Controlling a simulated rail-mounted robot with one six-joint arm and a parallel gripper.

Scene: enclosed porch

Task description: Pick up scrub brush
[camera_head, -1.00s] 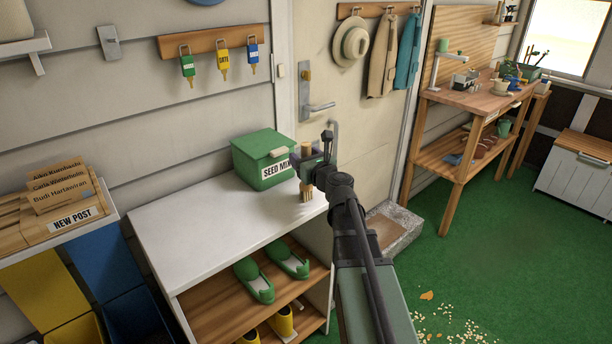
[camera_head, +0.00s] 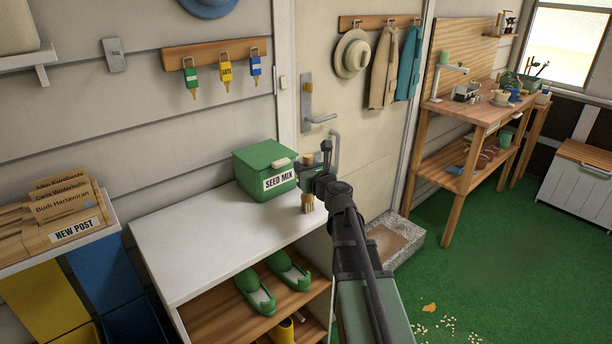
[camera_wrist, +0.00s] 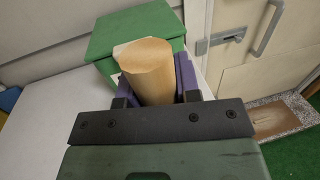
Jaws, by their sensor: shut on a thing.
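The scrub brush (camera_head: 307,203) shows in the head view as a small light-brown piece hanging below my gripper (camera_head: 310,186), by the right end of the white shelf top. My gripper is shut on it. In the wrist view the brush (camera_wrist: 148,68) is a tan, rounded wooden piece standing between the purple finger pads of my gripper (camera_wrist: 154,88). Its lower part is hidden behind the dark gripper bar. I cannot tell whether the brush touches the shelf top.
A green seed mix box (camera_head: 264,170) stands just left of my gripper on the white shelf unit (camera_head: 195,240). Green shoes (camera_head: 272,284) sit on the board below. A closed door (camera_head: 345,140) is behind. The shelf top's left part is clear.

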